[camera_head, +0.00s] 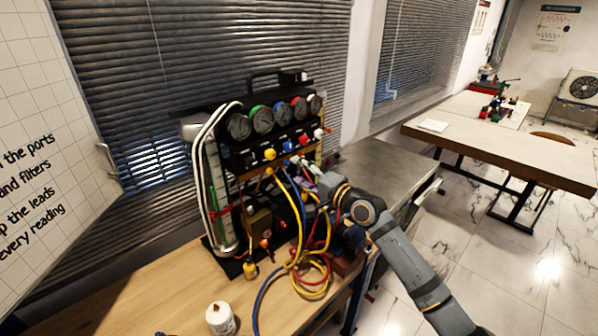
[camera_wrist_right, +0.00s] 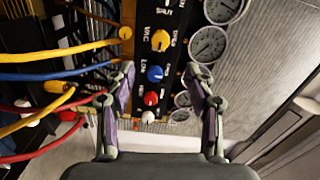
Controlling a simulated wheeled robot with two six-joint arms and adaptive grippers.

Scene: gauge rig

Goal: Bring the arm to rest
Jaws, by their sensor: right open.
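My right arm comes in from the lower right in the head view. Its gripper (camera_head: 308,172) is in front of the right part of the black gauge rig (camera_head: 232,160). In the right wrist view the gripper (camera_wrist_right: 161,78) is open, with nothing held between its fingers. Past the fingers are a yellow knob (camera_wrist_right: 160,40), a blue knob (camera_wrist_right: 155,73), a red knob (camera_wrist_right: 150,98) and a white knob (camera_wrist_right: 148,117). I cannot tell whether a fingertip touches the panel. My left gripper is not in view.
Yellow, blue and red hoses (camera_head: 262,290) hang in front of the rig, close to my right gripper, and loop on the wooden bench (camera_head: 170,290). A white canister (camera_head: 220,318) stands at the bench front. A grey cabinet (camera_head: 385,165) is right of the rig.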

